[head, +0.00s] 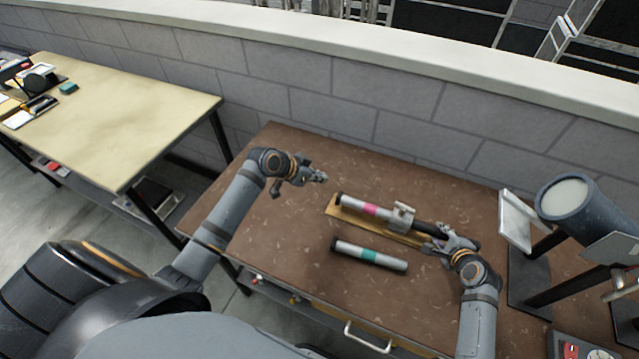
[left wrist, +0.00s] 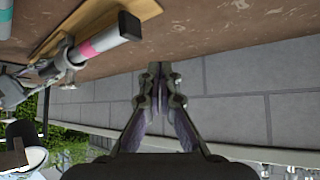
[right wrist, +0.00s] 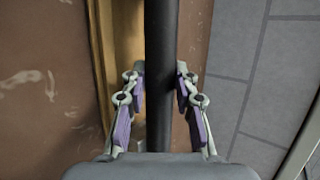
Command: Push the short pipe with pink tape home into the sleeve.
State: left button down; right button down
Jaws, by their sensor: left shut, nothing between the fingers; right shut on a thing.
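The short pipe with pink tape (head: 355,205) is white with a dark end and lies along a wooden board on the brown table. Its right part meets a pale clamp-like block (head: 403,214). A dark tube (head: 426,229), perhaps the sleeve, runs from the block toward my right gripper (head: 447,243). That gripper is shut on the dark tube, which passes between its fingers in the right wrist view (right wrist: 160,60). My left gripper (head: 320,177) is shut and empty, above the table left of the pink-taped pipe. How deep the pipe sits is hidden by the block.
A pipe with teal tape (head: 390,262) lies on the table in front of the board (head: 402,238). A stand with a dark-blue cylinder (head: 562,222) is at the right. A block wall (head: 340,95) runs behind. The table's left part is clear.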

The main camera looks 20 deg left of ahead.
aim_at(441, 236)
pick_arm(q)
jog(key=shift+r, duration=0.65)
pick_arm(e)
jog(key=c, duration=1)
grip_release()
jog(key=shift+o, duration=0.4)
jog(key=shift+f, duration=0.1)
jog(key=shift+o, duration=1.2)
jog(key=shift+s+d+r+p, duration=0.1)
jog(key=shift+s+r+p, duration=0.1)
jog(key=shift+r+p, duration=0.25)
jog(key=p+v, duration=0.3)
jog(key=p, duration=0.1)
jog(key=shift+s+d+r, duration=0.1)
jog(key=shift+s+r, duration=0.1)
jog(key=shift+s, duration=0.15)
pick_arm(q)
notch_tip(441, 236, up, 5)
jog(key=shift+r, duration=0.15)
pick_arm(e)
jog(key=shift+s+d, duration=0.1)
jog(key=shift+s, duration=0.15)
